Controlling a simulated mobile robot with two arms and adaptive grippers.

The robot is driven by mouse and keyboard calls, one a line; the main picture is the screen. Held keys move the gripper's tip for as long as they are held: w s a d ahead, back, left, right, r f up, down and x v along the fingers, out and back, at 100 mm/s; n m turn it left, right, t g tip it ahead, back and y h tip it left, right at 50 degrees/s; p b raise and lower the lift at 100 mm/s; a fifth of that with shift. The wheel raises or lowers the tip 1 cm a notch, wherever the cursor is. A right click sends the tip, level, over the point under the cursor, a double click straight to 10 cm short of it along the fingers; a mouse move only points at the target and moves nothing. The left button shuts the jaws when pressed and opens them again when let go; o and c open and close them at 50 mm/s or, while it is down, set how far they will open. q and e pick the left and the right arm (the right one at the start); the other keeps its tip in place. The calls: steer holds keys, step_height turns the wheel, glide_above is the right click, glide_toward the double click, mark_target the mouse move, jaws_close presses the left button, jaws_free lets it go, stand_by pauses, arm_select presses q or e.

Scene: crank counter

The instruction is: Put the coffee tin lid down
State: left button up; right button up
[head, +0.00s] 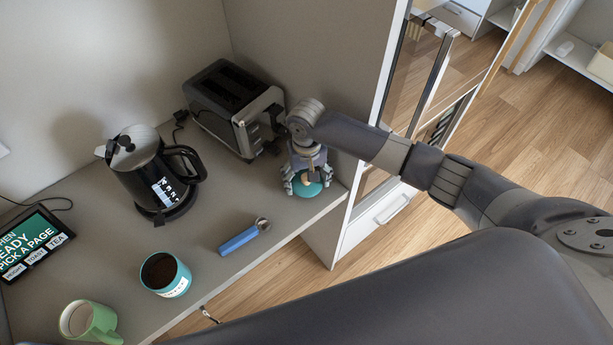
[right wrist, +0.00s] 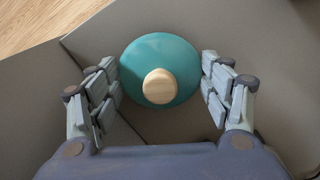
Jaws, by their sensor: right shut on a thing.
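The coffee tin lid (head: 309,189) is a teal disc with a pale wooden knob, at the counter's right end near the front edge. In the right wrist view the lid (right wrist: 160,50) lies between the finger pads, its knob facing the camera. My right gripper (head: 307,182) points down and is shut on the lid's rim. I cannot tell whether the lid touches the counter. The open coffee tin (head: 176,288) is teal with dark coffee inside and stands near the front edge. My left gripper is not in view.
A toaster (head: 232,105) stands behind my right gripper. A black kettle (head: 152,170), a blue-handled scoop (head: 243,238), a green mug (head: 92,322) and a tablet (head: 32,243) are on the counter (head: 225,205). A side panel bounds the right end.

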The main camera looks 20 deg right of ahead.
mark_target(306, 177)
steer(key=shift+f, duration=0.1)
steer(key=o, duration=1.2)
steer(key=shift+r, duration=0.25)
step_height(306, 177, up, 9)
steer(key=p, duration=1)
steer(key=shift+r, duration=0.55)
steer(key=shift+r+b, duration=0.3)
steer(key=shift+r, duration=0.55)
